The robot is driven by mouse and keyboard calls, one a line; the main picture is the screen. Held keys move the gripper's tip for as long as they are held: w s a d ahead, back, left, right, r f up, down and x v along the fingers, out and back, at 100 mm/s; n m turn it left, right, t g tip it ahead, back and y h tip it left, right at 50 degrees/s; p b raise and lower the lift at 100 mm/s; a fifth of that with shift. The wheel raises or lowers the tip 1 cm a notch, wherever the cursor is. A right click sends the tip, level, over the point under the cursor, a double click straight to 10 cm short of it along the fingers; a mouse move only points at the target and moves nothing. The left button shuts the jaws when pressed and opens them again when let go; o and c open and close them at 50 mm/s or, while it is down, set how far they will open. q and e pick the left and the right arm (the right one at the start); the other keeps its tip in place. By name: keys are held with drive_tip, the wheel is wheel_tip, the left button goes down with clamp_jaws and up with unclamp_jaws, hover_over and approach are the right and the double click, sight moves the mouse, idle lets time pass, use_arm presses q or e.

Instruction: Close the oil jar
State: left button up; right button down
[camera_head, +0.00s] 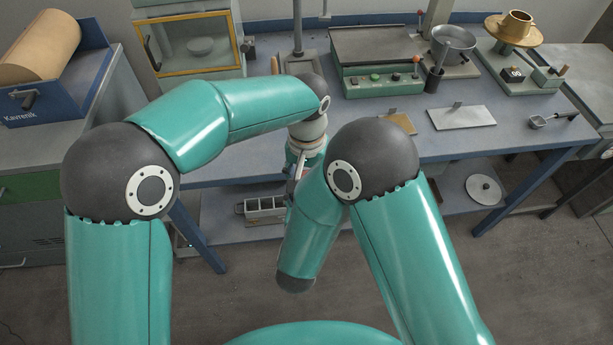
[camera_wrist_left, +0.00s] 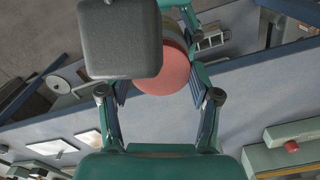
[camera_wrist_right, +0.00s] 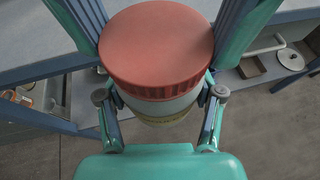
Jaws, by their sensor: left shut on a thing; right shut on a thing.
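The oil jar has a red ribbed lid (camera_wrist_right: 157,50) on a pale grey body (camera_wrist_right: 160,106) with a yellowish band lower down. My right gripper (camera_wrist_right: 160,94) is shut around the body below the lid. My left gripper (camera_wrist_left: 160,82) is shut on the red lid, its fingers on either side; those fingers also show beside the lid in the right wrist view. The lid sits on top of the body; I cannot tell how tightly. A dark grey block hides part of the jar in the left wrist view. In the head view my arms mostly hide the jar and both grippers.
The blue-grey bench (camera_head: 395,150) lies beyond the jar. On it are a green control box (camera_head: 383,82), a metal bowl (camera_head: 453,40), a flat plate (camera_head: 461,117) and a scoop (camera_head: 553,119). A lower shelf holds a compartment tray (camera_head: 262,208) and a round disc (camera_head: 483,188).

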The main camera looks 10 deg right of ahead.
use_arm(q)
drive_tip(key=o, duration=1.4)
drive_tip(key=shift+c, duration=0.2)
wheel_tip(320, 180, up, 12)
drive_tip(key=shift+a+f, duration=0.1)
